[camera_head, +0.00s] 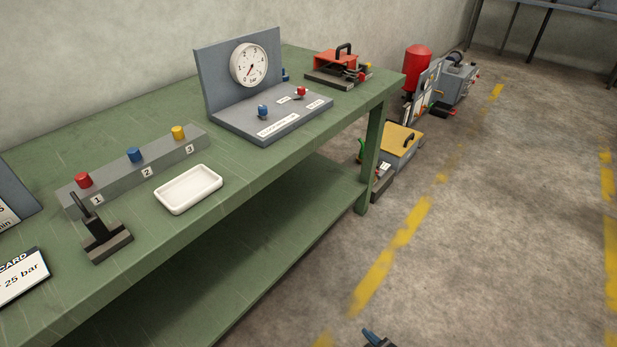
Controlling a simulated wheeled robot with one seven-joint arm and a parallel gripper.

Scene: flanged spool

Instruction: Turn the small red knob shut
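A small red knob (301,92) stands on the flat base of the grey gauge stand (228,118) on the green workbench. A blue knob (263,111) stands to its left on the same base, with labels near both. A round white gauge marked bar (250,64) is on the stand's upright plate. Only a dark tip of what looks like my gripper (376,339) shows at the bottom edge, over the floor and well away from the knob. The rest is out of frame, so its opening cannot be told.
On the green bench (235,185) are a grey block (115,175) with red, blue and yellow caps, a white tray (189,189), a dark lever stand (104,240) and a red-topped device (338,67). Equipment stands beyond the bench. The floor at right is clear.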

